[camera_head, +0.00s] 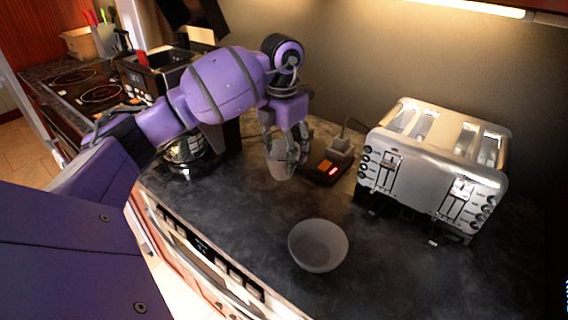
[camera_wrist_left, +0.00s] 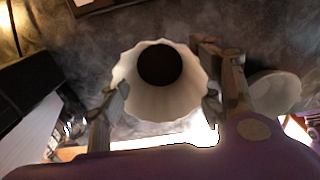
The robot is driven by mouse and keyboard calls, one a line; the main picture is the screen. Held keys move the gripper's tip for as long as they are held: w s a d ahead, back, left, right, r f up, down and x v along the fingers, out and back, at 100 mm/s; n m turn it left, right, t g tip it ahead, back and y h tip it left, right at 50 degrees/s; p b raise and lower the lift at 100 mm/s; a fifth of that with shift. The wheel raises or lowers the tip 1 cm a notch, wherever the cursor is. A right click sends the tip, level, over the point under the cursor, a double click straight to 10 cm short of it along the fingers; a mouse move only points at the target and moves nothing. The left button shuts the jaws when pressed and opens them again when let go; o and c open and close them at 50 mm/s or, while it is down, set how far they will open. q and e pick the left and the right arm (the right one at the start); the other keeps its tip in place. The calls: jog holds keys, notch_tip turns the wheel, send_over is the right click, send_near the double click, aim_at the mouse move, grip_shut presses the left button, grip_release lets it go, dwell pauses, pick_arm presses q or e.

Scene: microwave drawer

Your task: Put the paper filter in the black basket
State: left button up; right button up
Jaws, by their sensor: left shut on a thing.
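The paper filter (camera_wrist_left: 135,97) is a pale, fluted cup with a dark round patch at its bottom. My left gripper (camera_wrist_left: 158,100) is shut on it, with one finger on each side of the rim. In the head view the left gripper (camera_head: 285,150) points down and holds the filter (camera_head: 283,171) above the dark counter, between the coffee machine and the toaster. The black coffee machine (camera_head: 158,72) stands at the left, partly behind my arm. A dark open recess shows at its top; I cannot clearly make out the black basket there. My right gripper is not in view.
A grey bowl (camera_head: 318,246) stands on the counter (camera_head: 235,225) near the front. A silver toaster (camera_head: 435,165) is at the right. A small dark device with a red light (camera_head: 331,166) lies behind the gripper. A glass carafe (camera_head: 188,150) is below my arm.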

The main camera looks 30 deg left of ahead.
pick_arm(q)
jog(key=shift+w+a+f, duration=0.2)
jog(key=shift+w+f, duration=0.5)
jog(key=shift+f, duration=0.2)
jog(key=shift+w+f, duration=0.1)
jog(key=shift+f, duration=1.45)
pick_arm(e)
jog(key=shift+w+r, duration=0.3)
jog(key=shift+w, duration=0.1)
pick_arm(q)
jog(key=shift+f, duration=0.15)
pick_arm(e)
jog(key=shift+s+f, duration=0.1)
pick_arm(q)
jog(key=o, duration=0.9)
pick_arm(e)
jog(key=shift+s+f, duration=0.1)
